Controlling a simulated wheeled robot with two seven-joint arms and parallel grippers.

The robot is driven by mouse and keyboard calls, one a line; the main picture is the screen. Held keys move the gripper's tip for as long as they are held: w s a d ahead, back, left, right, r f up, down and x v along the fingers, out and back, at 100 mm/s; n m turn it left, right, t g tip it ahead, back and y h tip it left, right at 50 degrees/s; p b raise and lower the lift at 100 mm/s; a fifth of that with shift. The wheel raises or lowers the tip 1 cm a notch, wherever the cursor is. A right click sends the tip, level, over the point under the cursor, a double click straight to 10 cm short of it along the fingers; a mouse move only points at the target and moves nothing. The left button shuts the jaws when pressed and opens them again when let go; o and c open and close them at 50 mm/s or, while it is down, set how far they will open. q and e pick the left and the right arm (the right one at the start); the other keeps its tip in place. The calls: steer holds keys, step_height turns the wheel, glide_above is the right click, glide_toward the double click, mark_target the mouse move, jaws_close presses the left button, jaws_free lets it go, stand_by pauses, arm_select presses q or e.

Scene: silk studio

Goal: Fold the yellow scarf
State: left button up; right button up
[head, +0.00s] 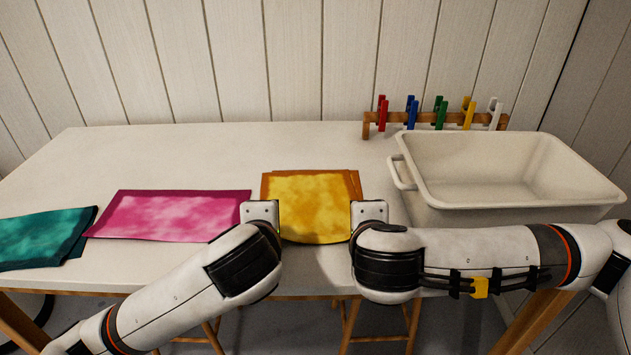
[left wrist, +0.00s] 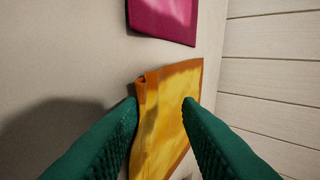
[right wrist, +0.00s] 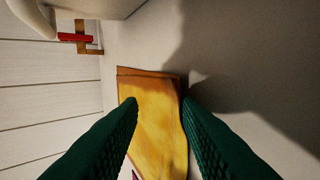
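The yellow scarf (head: 306,208), mottled with an orange border, lies on the table's middle. Layered edges show at its far side, so it looks at least partly folded over. My left gripper (head: 262,212) is at its left side and my right gripper (head: 369,212) at its right side. In the left wrist view the green fingers (left wrist: 159,104) are apart, with the scarf (left wrist: 172,95) and a raised orange fold between them. In the right wrist view the fingers (right wrist: 159,104) are also apart over the scarf (right wrist: 150,105). Whether the fingertips touch the cloth is unclear.
A pink cloth (head: 165,214) lies just left, and a teal cloth (head: 40,238) farther left. A cream tub (head: 410,190) stands on the right. Behind it is a wooden rack (head: 367,126) with coloured pegs. The table (head: 200,155) is clear behind the cloths.

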arm_select(q)
steer(key=shift+o, duration=0.6)
arm_select(e)
steer(key=shift+o, duration=0.6)
arm_select(q)
steer(key=r, duration=0.4)
steer(key=shift+s, duration=0.25)
arm_select(e)
steer(key=r, duration=0.3)
steer(key=shift+s+r, duration=0.3)
steer(key=shift+r, duration=0.1)
arm_select(q)
steer(key=shift+s+a+r, duration=0.15)
steer(key=shift+s+r, duration=0.05)
steer(key=shift+r, duration=0.5)
arm_select(e)
steer(key=shift+s+r, duration=0.2)
steer(key=shift+r, duration=0.5)
arm_select(q)
steer(key=r, duration=0.1)
steer(key=s+r, duration=0.1)
steer(key=r, duration=0.1)
steer(key=shift+s+r, duration=0.1)
steer(key=shift+r, duration=0.2)
arm_select(e)
steer(key=r, duration=0.2)
steer(key=s+r, duration=0.1)
steer(key=shift+r, duration=0.4)
